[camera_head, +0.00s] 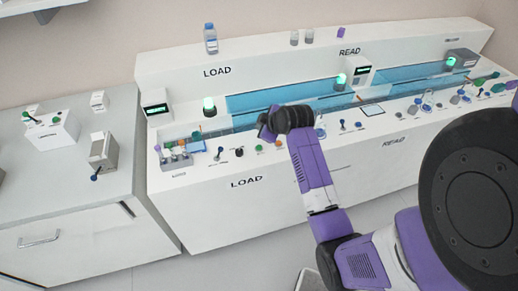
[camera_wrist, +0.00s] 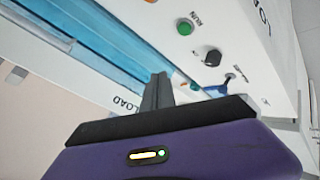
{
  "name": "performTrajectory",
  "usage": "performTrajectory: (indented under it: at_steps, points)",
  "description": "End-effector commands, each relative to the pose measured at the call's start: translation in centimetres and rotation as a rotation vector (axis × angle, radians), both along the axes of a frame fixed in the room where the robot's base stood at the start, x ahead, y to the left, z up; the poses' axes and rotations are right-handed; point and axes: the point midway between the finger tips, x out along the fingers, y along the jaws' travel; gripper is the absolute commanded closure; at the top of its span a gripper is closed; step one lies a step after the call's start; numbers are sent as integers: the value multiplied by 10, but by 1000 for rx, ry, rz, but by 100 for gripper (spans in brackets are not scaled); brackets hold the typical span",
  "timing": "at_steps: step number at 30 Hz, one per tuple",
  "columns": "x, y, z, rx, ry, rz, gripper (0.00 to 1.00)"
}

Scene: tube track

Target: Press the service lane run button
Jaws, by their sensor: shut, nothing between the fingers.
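A round green button labelled RUN (camera_wrist: 184,27) is on the white console's sloped panel in the wrist view. It appears to be the green button (camera_head: 258,148) near the LOAD lettering in the head view. I cannot read a service lane label there. A black knob (camera_wrist: 212,57) and a blue-handled lever (camera_wrist: 216,91) sit beside it. My gripper (camera_wrist: 158,80) is shut and empty, apart from the button, its fingers pointing over the panel. In the head view my gripper (camera_head: 264,127) is above the LOAD section, behind the row of controls, its fingertips partly hidden.
The blue track channel (camera_head: 260,101) runs along the console behind the controls. A green-lit lamp (camera_head: 209,105) and a small display box (camera_head: 156,108) stand to the left. A rack of tubes (camera_head: 174,158) sits at the console's left end. A grey-topped bench (camera_head: 60,182) adjoins on the left.

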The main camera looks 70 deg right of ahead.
Motion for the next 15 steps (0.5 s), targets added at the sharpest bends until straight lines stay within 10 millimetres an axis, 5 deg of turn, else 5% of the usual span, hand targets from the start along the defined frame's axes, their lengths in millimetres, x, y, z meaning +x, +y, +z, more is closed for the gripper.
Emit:
performTrajectory:
  at_steps: [15]
  points:
    - [1,1,-68,2,0,2,100]
